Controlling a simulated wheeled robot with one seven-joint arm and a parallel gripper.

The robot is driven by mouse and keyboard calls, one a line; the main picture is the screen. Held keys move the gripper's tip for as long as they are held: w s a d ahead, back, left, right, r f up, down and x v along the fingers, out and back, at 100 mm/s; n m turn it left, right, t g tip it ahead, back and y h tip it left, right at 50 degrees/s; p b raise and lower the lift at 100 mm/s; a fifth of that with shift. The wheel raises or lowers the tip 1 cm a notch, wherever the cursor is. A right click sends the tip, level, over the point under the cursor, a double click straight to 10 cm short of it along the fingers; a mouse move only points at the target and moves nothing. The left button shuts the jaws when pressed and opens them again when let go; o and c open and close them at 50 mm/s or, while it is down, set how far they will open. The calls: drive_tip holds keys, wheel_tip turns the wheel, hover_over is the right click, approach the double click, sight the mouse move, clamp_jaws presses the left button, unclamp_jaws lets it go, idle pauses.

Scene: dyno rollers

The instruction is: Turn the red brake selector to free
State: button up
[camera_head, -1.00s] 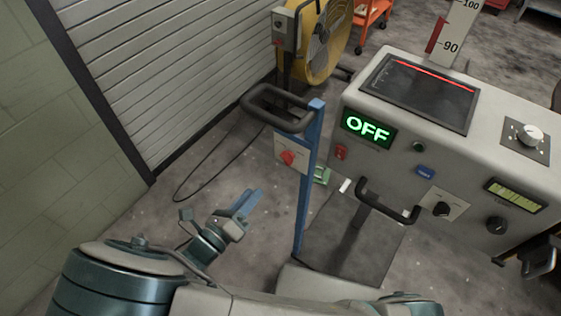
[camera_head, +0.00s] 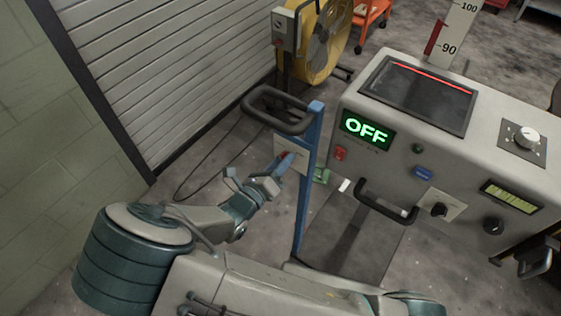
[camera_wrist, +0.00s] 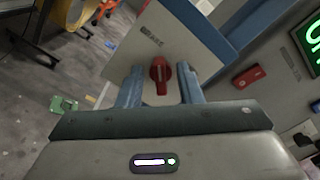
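The red brake selector (camera_wrist: 160,76) sits on a pale plate (camera_wrist: 165,45) marked with small lettering that looks like "BRAKE". In the wrist view its grip runs nearly straight up and down in the picture. My gripper (camera_wrist: 160,90) is open, with one blue finger on each side of the selector. I see gaps between the fingers and the knob; how deep the tips reach is unclear. In the head view my gripper (camera_head: 283,163) is at the plate on the blue post (camera_head: 306,190) and hides most of the selector.
A black looped handle (camera_head: 275,108) sticks out above the plate. A grey console (camera_head: 400,160) with a lit OFF display (camera_head: 367,130) stands right of the post. A yellow fan (camera_head: 318,40) is behind. A shutter wall is at the left.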

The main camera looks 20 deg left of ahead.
clamp_jaws()
drive_tip(key=shift+m, duration=0.3)
drive_tip(key=shift+s+d+m+b, duration=0.15)
drive_tip(key=shift+m+b, duration=1.35)
drive_tip(key=shift+m, duration=1.4)
drive_tip(key=shift+w+d+m+b, duration=0.1)
drive_tip(key=shift+m+b, duration=1.4)
drive_tip(key=shift+m, duration=1.4)
drive_tip(key=shift+s+d+m+b, duration=0.15)
drive_tip(key=shift+m+b, duration=1.35)
drive_tip(key=shift+m, duration=1.4)
